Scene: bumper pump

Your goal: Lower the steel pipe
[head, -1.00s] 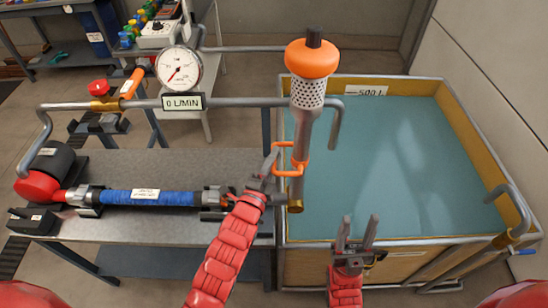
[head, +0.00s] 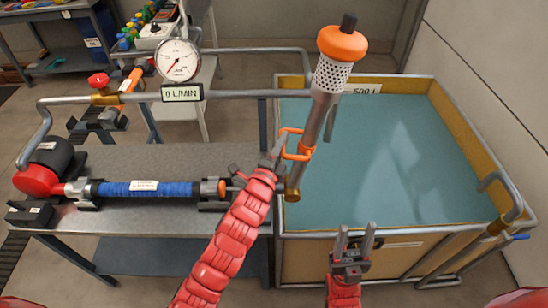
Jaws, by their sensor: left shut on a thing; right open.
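The steel pipe (head: 318,122) is tilted, its top leaning right. It carries an orange cap and perforated strainer (head: 333,74) at its upper end and a brass fitting (head: 293,194) at its lower end. My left gripper (head: 279,150) is shut on the orange handle (head: 299,146) around the pipe's middle. The pipe is held above the left edge of the blue water tank (head: 410,150). My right gripper (head: 356,240) is open and empty, low in front of the tank's near wall.
A pump with a blue hose (head: 150,189) lies on the grey bench (head: 180,155) at left. A gauge (head: 178,60) and a sign reading 0 L/MIN (head: 182,92) sit by a horizontal pipe. A bent pipe (head: 505,195) hangs on the tank's right rim.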

